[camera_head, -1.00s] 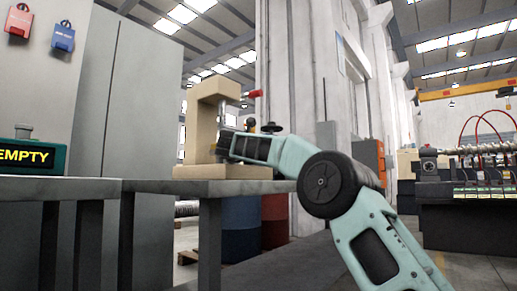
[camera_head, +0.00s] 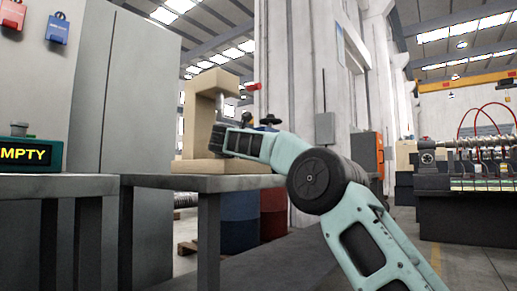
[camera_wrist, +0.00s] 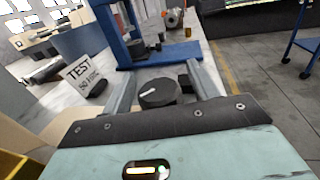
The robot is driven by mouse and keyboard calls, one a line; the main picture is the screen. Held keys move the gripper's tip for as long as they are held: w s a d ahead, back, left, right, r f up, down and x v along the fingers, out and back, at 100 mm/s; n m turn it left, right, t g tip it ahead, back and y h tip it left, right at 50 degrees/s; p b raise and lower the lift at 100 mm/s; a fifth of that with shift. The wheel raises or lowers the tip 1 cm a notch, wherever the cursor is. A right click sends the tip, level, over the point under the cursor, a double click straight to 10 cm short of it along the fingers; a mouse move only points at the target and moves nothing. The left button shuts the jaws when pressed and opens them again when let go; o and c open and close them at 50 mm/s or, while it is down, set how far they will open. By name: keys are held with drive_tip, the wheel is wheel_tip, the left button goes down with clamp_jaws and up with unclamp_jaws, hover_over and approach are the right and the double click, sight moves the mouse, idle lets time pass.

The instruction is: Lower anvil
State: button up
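A beige C-shaped machine (camera_head: 192,125) stands on a grey table, with a grey vertical spindle (camera_head: 219,106) under its upper arm and a red part (camera_head: 250,87) at its right. My gripper (camera_head: 216,138) is in front of the machine's throat and hides its lower part. In the wrist view my two fingers (camera_wrist: 163,72) are spread apart. A round black knob with a white mark (camera_wrist: 158,93) shows between them, close to the palm; I cannot tell whether they touch it. I cannot pick out the anvil for certain.
The grey table (camera_head: 205,184) carries the machine. A green box with a yellow display (camera_head: 28,155) stands on the left table. The wrist view shows a TEST sign (camera_wrist: 80,76) and a blue frame (camera_wrist: 115,35).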

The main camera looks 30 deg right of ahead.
drive_tip(key=shift+a, duration=0.1)
drive_tip(key=p+v, duration=0.2)
drive_tip(key=v, duration=1.5)
drive_tip(key=shift+s+a+p, duration=0.1)
drive_tip(key=shift+p, duration=0.25)
